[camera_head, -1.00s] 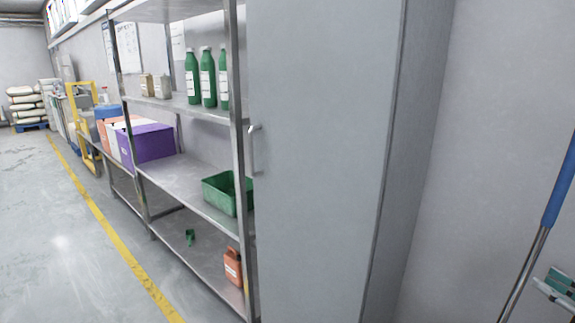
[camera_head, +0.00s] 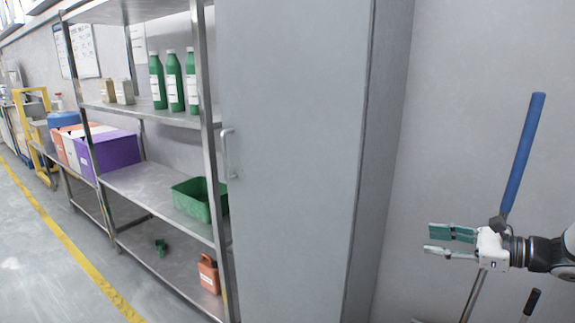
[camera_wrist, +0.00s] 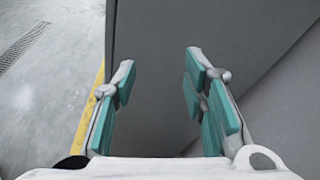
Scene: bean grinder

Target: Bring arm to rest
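My gripper (camera_head: 450,242) is at the right of the head view, in front of the plain wall and the blue-handled tool. Its fingers point left toward the tall grey cabinet. In the wrist view my gripper (camera_wrist: 160,95) has its two teal-padded fingers spread apart, with nothing between them. The grey cabinet side (camera_wrist: 150,60) lies beyond the fingers. Part of my arm shows at the right edge of the head view.
The grey cabinet (camera_head: 290,160) stands in the middle. A metal shelf (camera_head: 140,185) left of it holds green bottles (camera_head: 174,80), a green bin (camera_head: 192,199), a purple box (camera_head: 112,152) and an orange jug (camera_head: 208,273). A blue-handled tool (camera_head: 522,150) leans by the wall. Floor is clear at left.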

